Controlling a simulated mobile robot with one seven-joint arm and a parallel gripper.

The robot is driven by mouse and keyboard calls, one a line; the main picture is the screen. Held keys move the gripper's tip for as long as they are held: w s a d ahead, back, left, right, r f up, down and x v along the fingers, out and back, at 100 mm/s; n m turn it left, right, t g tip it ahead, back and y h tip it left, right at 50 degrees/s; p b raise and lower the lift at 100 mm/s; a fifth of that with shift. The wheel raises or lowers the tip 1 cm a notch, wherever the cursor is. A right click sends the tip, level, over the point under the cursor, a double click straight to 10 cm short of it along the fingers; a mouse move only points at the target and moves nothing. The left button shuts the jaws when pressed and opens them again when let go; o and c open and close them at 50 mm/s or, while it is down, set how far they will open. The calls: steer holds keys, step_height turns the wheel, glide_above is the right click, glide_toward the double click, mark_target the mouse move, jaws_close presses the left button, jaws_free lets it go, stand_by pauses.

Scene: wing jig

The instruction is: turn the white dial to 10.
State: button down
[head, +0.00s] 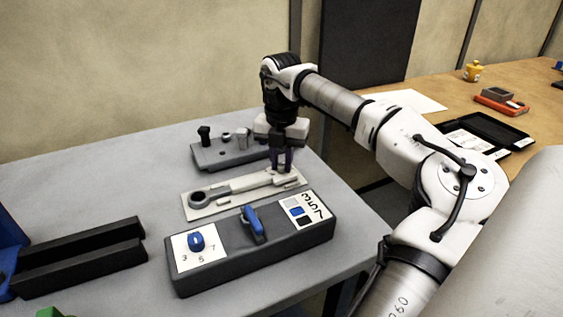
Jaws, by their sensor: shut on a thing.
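A pale grey wrench-like tool (237,187) lies on a flat cream plate (199,213), its ring end at the left. My gripper (282,169) points straight down at the tool's right end. Its fingers are shut on a small whitish part there, which I take for the white dial (284,179). The fingers hide much of this part, and I cannot read any number or mark on it.
A dark box (250,262) stands in front with a blue knob (196,242) marked 3, 5, 7 and a blue lever (253,222). A grey block with pegs (220,155) is behind. Black rails (82,257) lie at left. A wooden table (440,92) is at right.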

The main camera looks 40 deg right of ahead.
mark_target(281, 165)
steer(key=shift+m, duration=0.4)
steer(key=c, duration=1.3)
jaws_free()
step_height(281, 165, up, 14)
steer(key=p, duration=0.9)
steer(key=shift+p, duration=0.4)
